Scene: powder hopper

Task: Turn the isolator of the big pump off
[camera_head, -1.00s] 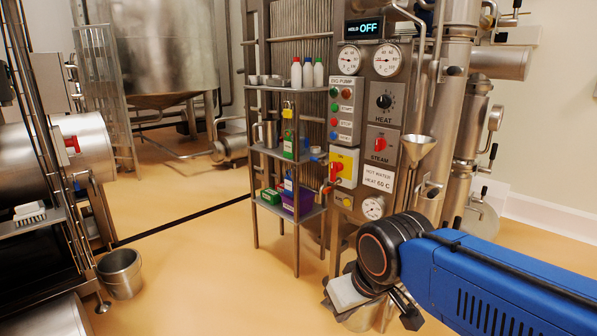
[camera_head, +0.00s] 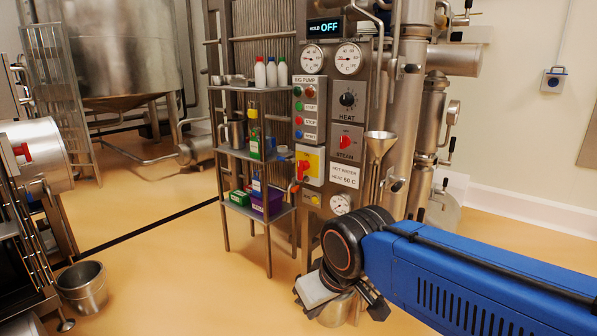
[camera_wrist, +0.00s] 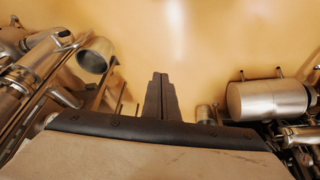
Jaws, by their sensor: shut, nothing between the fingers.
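The big pump's panel (camera_head: 311,105) is a grey box labelled BIG PUMP, with several coloured buttons, on the steel column. Below it is a yellow isolator plate (camera_head: 316,155) with a red rotary handle (camera_head: 304,170). The handle looks tilted; its exact setting is too small to read. My gripper is low in front of the column, well below and to the right of the isolator, and touches nothing there. In the wrist view its dark fingers (camera_wrist: 161,80) are shut together and empty, over the floor. The isolator does not show clearly in the wrist view.
A shelf rack (camera_head: 247,155) with bottles and boxes stands just left of the isolator. A funnel (camera_head: 380,143) and the steam switch (camera_head: 347,141) are to its right. A steel bucket (camera_head: 82,287) stands on the floor at left. Open floor lies between.

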